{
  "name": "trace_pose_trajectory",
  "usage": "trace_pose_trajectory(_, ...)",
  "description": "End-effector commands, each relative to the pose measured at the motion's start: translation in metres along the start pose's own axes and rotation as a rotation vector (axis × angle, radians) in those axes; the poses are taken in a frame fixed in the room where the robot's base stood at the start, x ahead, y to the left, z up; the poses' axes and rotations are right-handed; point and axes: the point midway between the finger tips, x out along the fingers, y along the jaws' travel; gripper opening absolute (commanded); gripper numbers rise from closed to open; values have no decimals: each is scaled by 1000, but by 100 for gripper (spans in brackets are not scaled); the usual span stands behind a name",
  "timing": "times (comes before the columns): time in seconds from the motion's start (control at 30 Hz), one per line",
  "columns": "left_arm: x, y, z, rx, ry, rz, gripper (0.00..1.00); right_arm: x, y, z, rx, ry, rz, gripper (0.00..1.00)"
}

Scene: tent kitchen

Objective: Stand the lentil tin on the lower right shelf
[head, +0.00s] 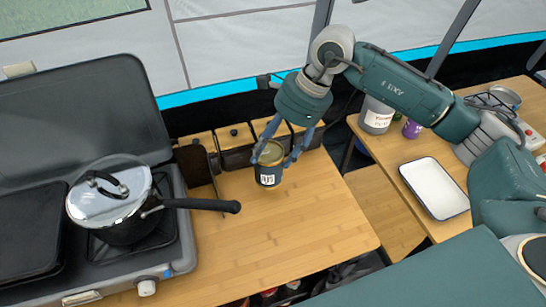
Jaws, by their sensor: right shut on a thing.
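A dark tin (268,178) with a gold lid and a small white label is held upright over the wooden counter (300,215). It seems to be the lentil tin; its label is too small to read. My right gripper (274,158) comes down from above and is shut around the tin's sides. I cannot tell whether the tin's base touches the counter. A lower wooden surface (385,208) shows between the counter and the right table; I cannot tell whether it is the lower right shelf. My left gripper is out of view.
A lidded saucepan (115,205) stands on the camp stove at left, its handle (205,205) reaching over the counter. Wooden-lidded boxes (235,135) line the counter's back. A white tray (434,188), grey canister (376,115) and purple item (411,129) stand on the right table.

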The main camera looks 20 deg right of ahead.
Motion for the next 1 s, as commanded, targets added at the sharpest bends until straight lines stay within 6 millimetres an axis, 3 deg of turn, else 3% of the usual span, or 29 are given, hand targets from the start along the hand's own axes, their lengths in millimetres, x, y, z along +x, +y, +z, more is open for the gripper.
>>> trace_pose_trajectory(0.33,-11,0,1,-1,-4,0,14,36,0,-16,0,-1,0,2)
trace_pose_trajectory(0.73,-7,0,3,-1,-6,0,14,44,0,-18,-1,-1,-2,2)
trace_pose_trajectory(0.77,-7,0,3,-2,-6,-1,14,44,0,-19,-1,1,0,61)
trace_pose_trajectory(0.87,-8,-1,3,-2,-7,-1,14,43,0,-19,0,1,0,78)
trace_pose_trajectory(1.0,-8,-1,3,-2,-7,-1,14,43,0,-19,0,1,0,78)
